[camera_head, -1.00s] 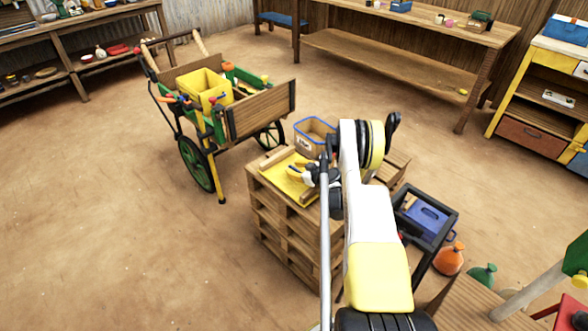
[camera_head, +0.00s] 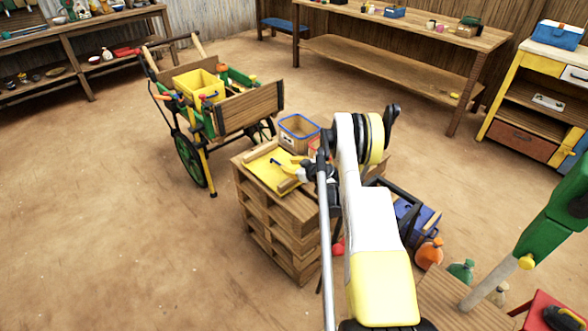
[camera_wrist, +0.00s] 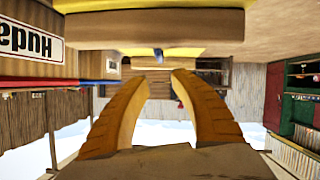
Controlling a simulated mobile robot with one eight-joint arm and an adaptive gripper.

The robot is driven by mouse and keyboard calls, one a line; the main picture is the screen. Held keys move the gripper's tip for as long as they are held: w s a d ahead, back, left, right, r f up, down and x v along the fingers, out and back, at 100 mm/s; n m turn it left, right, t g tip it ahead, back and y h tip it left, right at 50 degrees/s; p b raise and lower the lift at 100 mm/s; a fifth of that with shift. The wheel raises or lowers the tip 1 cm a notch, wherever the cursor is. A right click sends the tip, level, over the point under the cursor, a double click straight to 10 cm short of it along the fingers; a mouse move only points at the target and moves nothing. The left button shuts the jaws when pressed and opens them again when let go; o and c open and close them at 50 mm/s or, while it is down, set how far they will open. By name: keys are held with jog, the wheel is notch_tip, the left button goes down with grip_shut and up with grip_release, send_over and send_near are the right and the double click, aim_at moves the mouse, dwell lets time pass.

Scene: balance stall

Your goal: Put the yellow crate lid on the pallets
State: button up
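The yellow crate lid (camera_head: 266,177) lies flat on top of the stack of wooden pallets (camera_head: 282,235), with a small dark blue handle on it. My gripper (camera_head: 291,171) is at the lid's right side, apart from the handle. In the wrist view, which looks upside down, the two curved fingers (camera_wrist: 160,77) stand apart with nothing held between them. The lid's yellow (camera_wrist: 190,52) and the small blue handle (camera_wrist: 158,56) show beyond the fingertips. My arm hides part of the pallets' right side.
A blue-rimmed crate (camera_head: 297,131) stands just behind the lid. A green cart (camera_head: 220,108) with a yellow crate (camera_head: 198,84) is behind left. A blue crate (camera_head: 417,217) and orange and green flasks (camera_head: 430,252) are at right. The floor left of the pallets is clear.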

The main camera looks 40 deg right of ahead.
jog(key=shift+s+a+r, duration=0.1)
jog(key=shift+a+r, duration=0.05)
jog(key=shift+r, duration=0.15)
jog(key=w+a+r+g+y, duration=0.1)
jog(key=a+r, duration=0.5)
jog(key=r, duration=0.3)
jog(key=a+r+g, duration=0.1)
jog(key=a+r, duration=0.5)
jog(key=r, duration=0.3)
jog(key=s+a+r+g, duration=0.2)
jog(key=s+a+r, duration=0.4)
jog(key=a+r, duration=0.45)
jog(key=s+a+r+m+g, duration=0.1)
jog(key=s+a+r, duration=0.2)
jog(key=s+a, duration=0.35)
jog(key=s+a+r, duration=0.3)
jog(key=s+a, duration=0.1)
jog(key=s, duration=0.6)
jog(key=s+a+f, duration=0.1)
jog(key=s, duration=0.6)
jog(key=s+a+f+m+g+h, duration=0.1)
jog(key=s+a, duration=0.1)
jog(key=s, duration=0.5)
jog(key=shift+s+f, duration=0.3)
